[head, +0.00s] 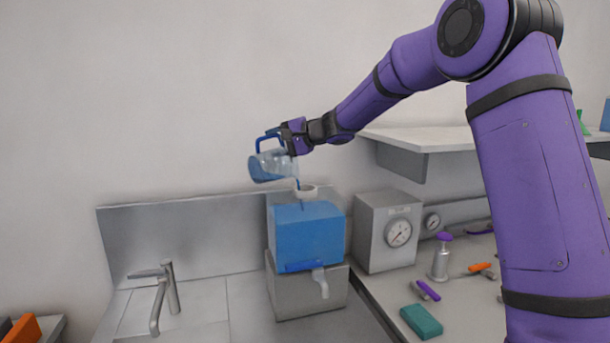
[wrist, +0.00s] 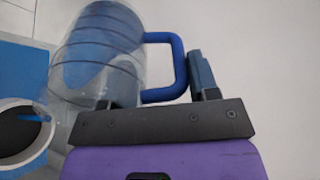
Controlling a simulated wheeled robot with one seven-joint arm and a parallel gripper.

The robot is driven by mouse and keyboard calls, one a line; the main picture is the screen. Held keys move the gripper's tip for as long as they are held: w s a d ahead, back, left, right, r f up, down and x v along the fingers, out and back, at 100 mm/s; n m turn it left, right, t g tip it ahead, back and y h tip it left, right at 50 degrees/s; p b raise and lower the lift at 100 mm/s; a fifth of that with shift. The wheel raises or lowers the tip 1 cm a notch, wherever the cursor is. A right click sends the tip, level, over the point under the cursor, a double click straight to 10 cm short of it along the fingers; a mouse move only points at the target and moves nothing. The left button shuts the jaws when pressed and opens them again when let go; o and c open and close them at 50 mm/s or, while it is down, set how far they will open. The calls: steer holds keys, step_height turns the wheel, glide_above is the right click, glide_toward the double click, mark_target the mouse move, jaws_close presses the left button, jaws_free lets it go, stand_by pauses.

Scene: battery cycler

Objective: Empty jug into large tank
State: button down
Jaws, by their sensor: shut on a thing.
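A clear jug (head: 271,166) with a blue handle and blue liquid inside hangs above the large blue tank (head: 308,238), tipped far over to the right. A thin blue stream shows between its mouth and the white round opening (head: 307,191) on top of the tank. My gripper (head: 286,138) is shut on the jug's handle. In the wrist view the jug (wrist: 98,45) lies left of my gripper (wrist: 165,82), with the handle between the fingers. The opening (wrist: 22,128) has a dark inside there, with a blue streak at its edge.
The tank stands on a grey block (head: 307,292), with a pale tap (head: 320,283) in front. A sink faucet (head: 163,295) is left. A grey gauge box (head: 388,232) stands close right, below a shelf (head: 425,138).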

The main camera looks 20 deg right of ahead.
steer(key=shift+s+d+r+y+b, duration=0.3)
steer(key=shift+s+d+y+b, duration=0.25)
steer(key=shift+d+b, duration=0.2)
steer(key=shift+d+t, duration=0.25)
steer(key=shift+t, duration=0.05)
steer(key=shift+s+r, duration=0.1)
steer(key=shift+s+d+r+t+y+b, duration=0.15)
steer(key=shift+s+d+t+y+b, duration=0.15)
steer(key=shift+d+y, duration=0.15)
steer(key=shift+s+d+r+t+y+b, duration=0.1)
steer(key=shift+s+d+t+y+b, duration=0.05)
steer(key=shift+d+t+y, duration=0.2)
